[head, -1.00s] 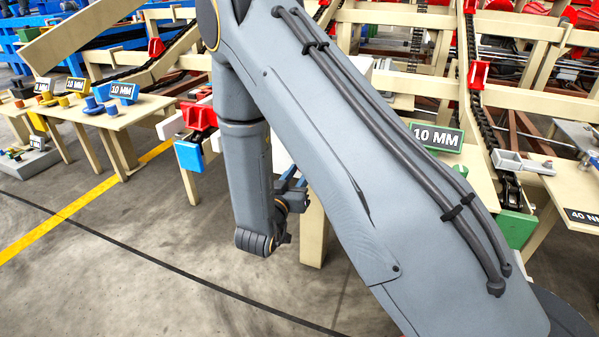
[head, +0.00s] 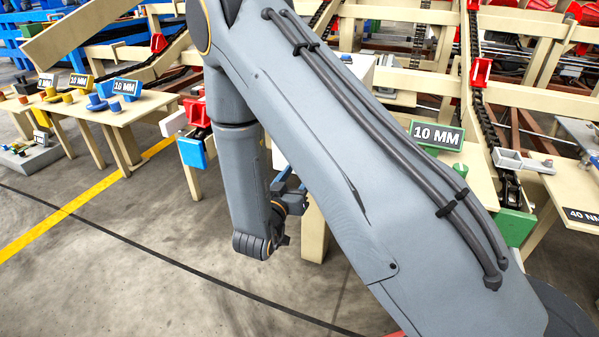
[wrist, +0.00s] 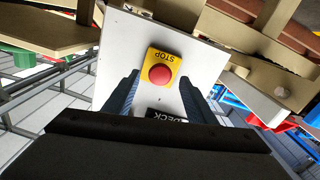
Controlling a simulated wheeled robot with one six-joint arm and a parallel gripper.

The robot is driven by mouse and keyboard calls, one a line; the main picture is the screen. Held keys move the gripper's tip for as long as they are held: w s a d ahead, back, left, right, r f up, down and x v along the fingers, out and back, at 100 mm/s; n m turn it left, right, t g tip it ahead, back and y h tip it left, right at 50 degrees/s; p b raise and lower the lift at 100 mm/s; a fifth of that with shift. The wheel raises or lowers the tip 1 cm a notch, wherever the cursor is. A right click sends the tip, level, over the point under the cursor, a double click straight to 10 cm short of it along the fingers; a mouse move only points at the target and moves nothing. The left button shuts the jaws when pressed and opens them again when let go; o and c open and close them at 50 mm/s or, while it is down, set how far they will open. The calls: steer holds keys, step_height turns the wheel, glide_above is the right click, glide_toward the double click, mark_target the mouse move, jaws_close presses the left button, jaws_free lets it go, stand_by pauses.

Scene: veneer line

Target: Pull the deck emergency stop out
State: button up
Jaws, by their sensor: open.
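The deck emergency stop is a red round button (wrist: 160,74) on a yellow plate marked STOP (wrist: 161,55), upside down in the wrist view. It sits on a white panel (wrist: 112,84), with a black DECK label (wrist: 167,114) below it, partly covered. My gripper (wrist: 159,80) is open, with one dark blue finger on each side of the button. Gaps show between fingers and button, and I see no contact. In the head view my gripper (head: 290,190) is mostly hidden behind my arm, and the button cannot be seen.
In the head view a table (head: 127,112) with knobs and 10 MM signs stands at the left. A wooden post (head: 314,232) stands close behind my gripper. In the wrist view beige beams (wrist: 262,45) lie near the panel's right side. Bare floor (head: 130,250) is open at the lower left.

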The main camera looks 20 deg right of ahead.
steer(key=p+v, duration=0.1)
steer(key=v, duration=0.5)
steer(key=shift+s+a, duration=0.25)
steer(key=shift+s, duration=0.05)
steer(key=shift+w, duration=0.1)
